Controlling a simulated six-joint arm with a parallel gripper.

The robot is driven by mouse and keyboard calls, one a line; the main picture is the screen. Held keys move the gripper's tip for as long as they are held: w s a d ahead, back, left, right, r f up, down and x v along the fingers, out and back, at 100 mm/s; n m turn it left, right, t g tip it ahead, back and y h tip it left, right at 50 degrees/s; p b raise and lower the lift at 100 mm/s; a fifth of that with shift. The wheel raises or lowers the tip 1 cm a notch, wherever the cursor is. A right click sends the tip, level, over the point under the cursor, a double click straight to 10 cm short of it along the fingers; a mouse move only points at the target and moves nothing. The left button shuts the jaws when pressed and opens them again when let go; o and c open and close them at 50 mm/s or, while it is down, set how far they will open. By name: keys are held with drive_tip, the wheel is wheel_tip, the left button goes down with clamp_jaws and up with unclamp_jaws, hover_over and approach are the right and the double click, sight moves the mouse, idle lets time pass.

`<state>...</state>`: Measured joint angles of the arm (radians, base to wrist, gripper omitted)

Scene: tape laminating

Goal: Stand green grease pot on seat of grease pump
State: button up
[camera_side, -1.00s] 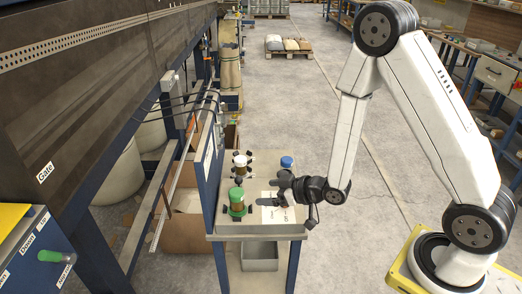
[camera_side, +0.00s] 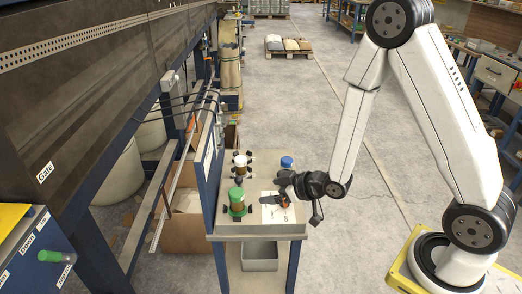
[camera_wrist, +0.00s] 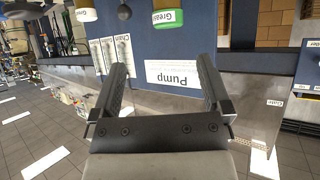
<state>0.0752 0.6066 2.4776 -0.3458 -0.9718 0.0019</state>
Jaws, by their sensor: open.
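The green grease pot (camera_side: 237,196) has a green top and an amber body. It stands upright at the front left of the small table, with dark prongs around its lower part. A label reading Pump (camera_wrist: 173,77) lies beyond the fingers. I cannot tell which fixture is the pump's seat.
A white-topped pot (camera_side: 240,160) with dark prongs stands behind the green pot. A blue-topped pot (camera_side: 287,162) stands at the back right of the table (camera_side: 226,228). A grey bin (camera_side: 260,256) sits below.

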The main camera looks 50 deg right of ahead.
drive_tip(key=s+d+r+m+g+h, duration=0.2)
drive_tip(key=s+r+g, duration=0.4)
drive_tip(key=s, duration=0.5)
drive_tip(key=m+g+h, duration=0.1)
drive_tip(key=g, duration=0.1)
drive_tip(key=shift+s+r+g, duration=0.15)
drive_tip(key=shift+s+g, duration=0.2)
drive_tip(key=shift+g, duration=0.05)
idle(0.7)
